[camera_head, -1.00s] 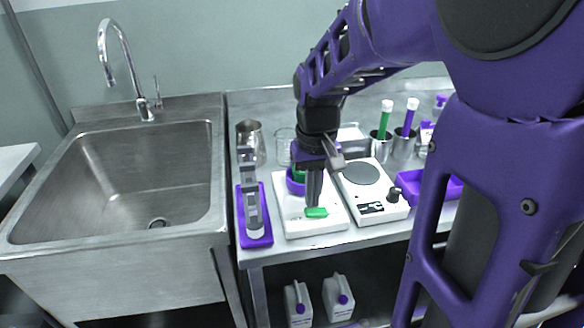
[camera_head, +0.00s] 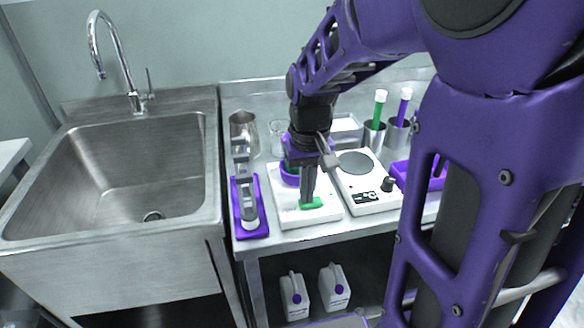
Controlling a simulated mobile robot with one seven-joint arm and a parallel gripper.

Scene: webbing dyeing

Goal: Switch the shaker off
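The shaker is a low white unit (camera_head: 335,211) on the steel bench, with a purple holder (camera_head: 289,177) at its back and a green switch (camera_head: 313,203) on top near its front edge. My gripper (camera_head: 306,198) points down over the shaker. Its dark fingers look together as one narrow bar, with nothing seen between them. The fingertips are at the green switch and hide part of it; I cannot tell whether they touch it. The switch's on or off position is too small to make out. My gripper's body partly hides the purple holder.
A hot plate with a round grey top (camera_head: 356,163) stands right of the shaker. A purple tray (camera_head: 252,231) lies close on the left. A metal jug (camera_head: 243,126), a glass beaker (camera_head: 277,130) and metal cups (camera_head: 374,138) with capped tubes stand behind. A sink (camera_head: 130,170) is at left.

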